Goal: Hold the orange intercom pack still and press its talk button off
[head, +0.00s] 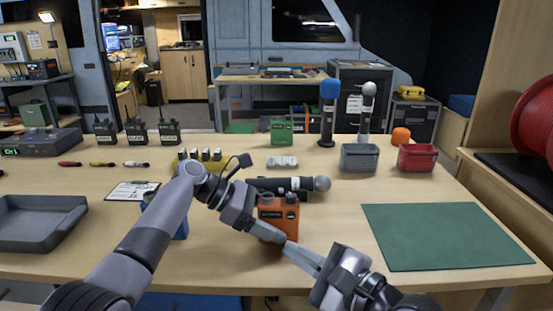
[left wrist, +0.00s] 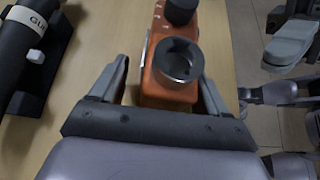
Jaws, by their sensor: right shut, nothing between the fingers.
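The orange intercom pack (head: 280,213) stands on the table in the middle of the head view. In the left wrist view, the pack (left wrist: 168,88) shows black knobs on its top. My left gripper (head: 270,234) is open, with one finger on either side of the pack; a gap shows between the left finger and the pack. My right gripper (head: 292,250) is shut and empty, its tips close to the pack's lower right front. Whether they touch it I cannot tell. The talk button cannot be made out, and the left finger covers part of the pack's front.
A dark microphone (head: 290,185) lies in a cradle just behind the pack. A blue object (head: 180,227) stands to the left, partly behind my left arm. A green mat (head: 440,236) lies at right, a grey tray (head: 40,222) at left. Grey (head: 360,158) and red (head: 417,158) bins stand behind.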

